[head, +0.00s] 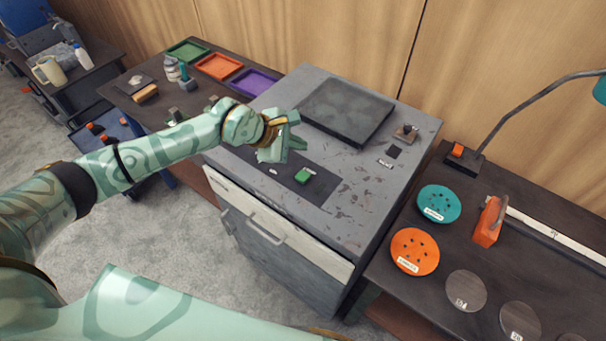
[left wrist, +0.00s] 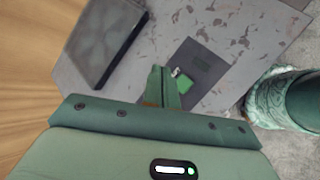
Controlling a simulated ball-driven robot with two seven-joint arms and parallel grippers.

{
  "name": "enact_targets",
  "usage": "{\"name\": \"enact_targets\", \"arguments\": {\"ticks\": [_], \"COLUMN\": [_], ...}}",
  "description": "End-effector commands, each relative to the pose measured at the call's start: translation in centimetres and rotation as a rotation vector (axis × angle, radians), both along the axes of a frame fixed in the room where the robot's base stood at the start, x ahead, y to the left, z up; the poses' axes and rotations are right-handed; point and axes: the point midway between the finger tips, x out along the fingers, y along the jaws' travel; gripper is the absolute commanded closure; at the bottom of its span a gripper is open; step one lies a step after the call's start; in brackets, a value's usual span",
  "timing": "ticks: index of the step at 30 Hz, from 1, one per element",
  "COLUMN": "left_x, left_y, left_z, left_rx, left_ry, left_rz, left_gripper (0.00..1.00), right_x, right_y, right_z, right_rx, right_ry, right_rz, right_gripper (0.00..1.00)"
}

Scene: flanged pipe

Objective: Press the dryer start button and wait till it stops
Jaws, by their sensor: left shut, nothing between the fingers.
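The dryer (head: 354,222) is a grey cabinet with a spotted top, a pale front strip and a front handle. A dark panel (head: 322,190) on its top carries a green button (head: 303,176) and a small pale item beside it. My left gripper (head: 287,152) is shut and empty, above the panel and up-left of the button in the head view. In the left wrist view the closed fingers (left wrist: 163,88) point toward the panel, and the green button (left wrist: 184,83) shows just right of their tips. I cannot tell whether they touch anything. My right gripper is not in view.
A dark raised slab (head: 345,110) sits on the dryer's back part. Green, orange and purple trays (head: 219,66) lie on the left table. The right table holds teal and orange discs (head: 415,251), a lamp (head: 500,120) and an orange-handled tool (head: 489,221).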

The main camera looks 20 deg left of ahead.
Motion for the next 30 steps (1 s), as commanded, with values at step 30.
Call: {"name": "enact_targets", "arguments": {"ticks": [30], "left_x": [0.0], "left_y": [-0.1], "left_z": [-7.9], "left_rx": [-0.004], "left_ry": [0.002], "left_rz": [0.001], "left_gripper": [1.00], "right_x": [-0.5], "right_y": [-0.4], "right_z": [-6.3], "right_rx": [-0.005], "right_ry": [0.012], "right_rz": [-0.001], "right_gripper": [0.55]}}
